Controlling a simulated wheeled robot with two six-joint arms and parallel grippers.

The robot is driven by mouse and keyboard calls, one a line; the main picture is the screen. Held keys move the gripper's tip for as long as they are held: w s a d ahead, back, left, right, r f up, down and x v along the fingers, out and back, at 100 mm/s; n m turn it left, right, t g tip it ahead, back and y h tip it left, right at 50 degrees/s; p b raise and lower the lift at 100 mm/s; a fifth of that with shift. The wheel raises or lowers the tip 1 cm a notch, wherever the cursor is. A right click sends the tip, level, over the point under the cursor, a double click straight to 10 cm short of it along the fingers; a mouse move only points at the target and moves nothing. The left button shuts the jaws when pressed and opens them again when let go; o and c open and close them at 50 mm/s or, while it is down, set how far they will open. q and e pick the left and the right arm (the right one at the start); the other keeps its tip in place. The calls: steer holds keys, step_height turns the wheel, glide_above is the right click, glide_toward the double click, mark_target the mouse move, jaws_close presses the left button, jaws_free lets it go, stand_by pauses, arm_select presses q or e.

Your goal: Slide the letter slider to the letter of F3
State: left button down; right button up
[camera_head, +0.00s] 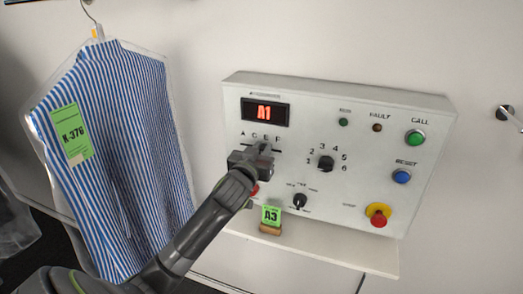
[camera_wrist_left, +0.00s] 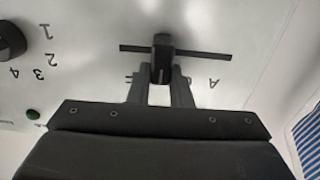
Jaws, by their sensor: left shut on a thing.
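The white control panel (camera_head: 340,110) has a red display (camera_head: 265,112) that reads A1. Below it runs the letter slider's dark slot, with A at its left end and F at its right end. My left gripper (camera_head: 262,150) covers much of the slot in the head view. In the left wrist view the black slider knob (camera_wrist_left: 162,58) stands partway along the slot (camera_wrist_left: 205,53), between F on the left and A on the right. My left gripper (camera_wrist_left: 162,88) is shut on the knob there. My right gripper is not in view.
A number knob (camera_head: 326,163), a smaller selector knob (camera_head: 300,201), a green button (camera_head: 415,137), a blue button (camera_head: 401,176) and a red stop button (camera_head: 379,214) are on the panel. A small green card reading A3 (camera_head: 271,215) stands below. A bagged striped shirt (camera_head: 125,150) hangs at left.

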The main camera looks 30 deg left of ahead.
mark_target(280, 146)
arm_select(q)
steer(key=shift+w+d, duration=0.2)
steer(key=shift+d, duration=0.7)
steer(key=shift+w+d, duration=0.2)
steer(key=shift+d, duration=0.7)
steer(key=shift+a, duration=0.1)
steer(key=c, duration=1.7)
jaws_free()
steer(key=o, duration=0.4)
steer(key=shift+w+d, duration=0.1)
steer(key=shift+d, duration=0.25)
steer(key=shift+a, duration=0.1)
